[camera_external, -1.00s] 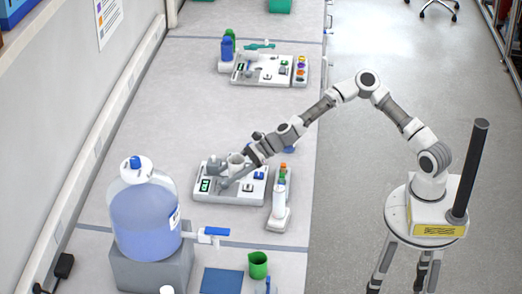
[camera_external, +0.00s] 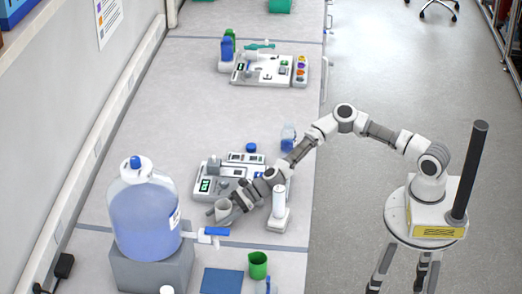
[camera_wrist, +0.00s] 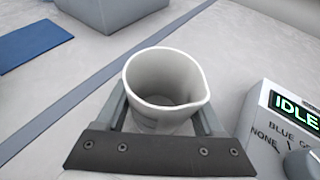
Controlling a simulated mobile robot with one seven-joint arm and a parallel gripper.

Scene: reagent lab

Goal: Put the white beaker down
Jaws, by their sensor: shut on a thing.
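The white beaker (camera_external: 222,209) is upright between the fingers of my gripper (camera_external: 226,216), near the front left corner of the white instrument station (camera_external: 203,196). The wrist view shows the empty beaker (camera_wrist: 165,85) from above, its spout towards the right, with my gripper's fingers (camera_wrist: 165,112) shut on its two sides. Its base is partly hidden, and I cannot tell whether it touches the bench.
The instrument with an IDLE display (camera_wrist: 290,110) stands close to the right of the beaker in the wrist view. A large blue-liquid carboy (camera_external: 145,215) stands to the left on a grey block (camera_external: 150,270). A green beaker (camera_external: 258,264) and blue mat (camera_external: 221,281) lie nearer the camera.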

